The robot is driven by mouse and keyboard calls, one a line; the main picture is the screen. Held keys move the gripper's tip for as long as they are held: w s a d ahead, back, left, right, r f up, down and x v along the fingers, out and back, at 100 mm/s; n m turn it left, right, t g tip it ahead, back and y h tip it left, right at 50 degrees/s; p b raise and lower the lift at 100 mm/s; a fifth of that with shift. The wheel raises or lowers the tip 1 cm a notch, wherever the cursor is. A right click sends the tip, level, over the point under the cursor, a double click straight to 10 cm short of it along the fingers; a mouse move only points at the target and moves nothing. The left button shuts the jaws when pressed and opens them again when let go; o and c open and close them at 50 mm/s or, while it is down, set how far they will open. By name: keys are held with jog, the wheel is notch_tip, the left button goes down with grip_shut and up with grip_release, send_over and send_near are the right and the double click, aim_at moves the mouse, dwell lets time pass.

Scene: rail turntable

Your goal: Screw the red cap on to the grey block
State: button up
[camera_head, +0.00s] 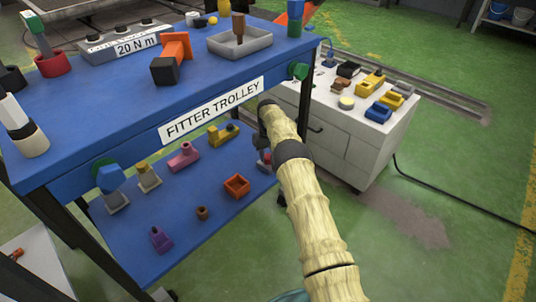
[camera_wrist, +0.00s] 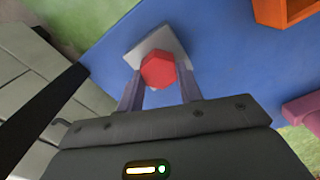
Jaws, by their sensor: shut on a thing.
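The red cap (camera_wrist: 158,70) is six-sided and sits between my two finger tips in the wrist view. My gripper (camera_wrist: 159,82) is shut on it, one finger on each side. The grey block (camera_wrist: 147,45) is a pale square lying directly beyond the cap on the blue lower shelf, at an angle to my fingers. The cap covers the block's middle, so I cannot tell whether it touches the block or how far down it sits. In the head view my arm reaches to the right end of the lower shelf and largely hides the gripper, cap and block.
The blue lower shelf (camera_head: 195,225) also holds an orange square piece (camera_head: 236,186), a pink piece (camera_head: 184,156), a yellow piece (camera_head: 222,134) and a purple piece (camera_head: 160,239). The trolley's upper top overhangs it. A white cabinet (camera_head: 335,150) stands close on the right.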

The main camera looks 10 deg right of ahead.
jog(key=o, duration=1.2)
jog(key=shift+c, duration=0.2)
notch_tip(320, 180, up, 8)
jog(key=p, duration=0.3)
jog(key=shift+f, duration=0.2)
jog(key=shift+f, duration=0.1)
